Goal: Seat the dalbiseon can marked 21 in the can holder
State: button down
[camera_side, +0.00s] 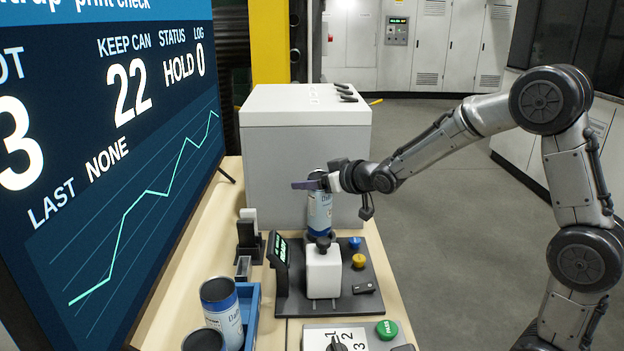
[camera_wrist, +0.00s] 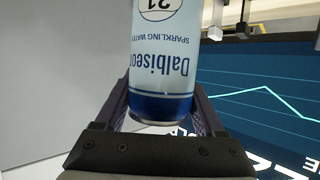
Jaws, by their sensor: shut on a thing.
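The can (camera_side: 320,213), white and blue, stands upright behind the white block in the side view. In the wrist view the can (camera_wrist: 160,60) shows "21", "Dalbiseon" and "Sparkling Water", upside down in the picture. My gripper (camera_side: 308,184) is shut on it near its upper end, with one finger along each side; the fingers (camera_wrist: 163,108) also show in the wrist view. The can's lower end is above or behind a dark knob-like part on the white block (camera_side: 323,272). I cannot tell whether it rests on anything, and I cannot make out the can holder clearly.
The dark base plate (camera_side: 367,302) carries blue and yellow buttons and a small screen (camera_side: 278,252). A blue tray (camera_side: 253,318) holds other dark-topped cans (camera_side: 222,308) at front left. A green button (camera_side: 387,329) and dial sit in front. A grey cabinet (camera_side: 270,135) stands behind; a large display (camera_side: 110,150) stands left.

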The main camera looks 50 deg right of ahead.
jog(key=shift+f, duration=2.2)
grip_release()
jog(key=v, duration=1.3)
jog(key=shift+s, duration=0.4)
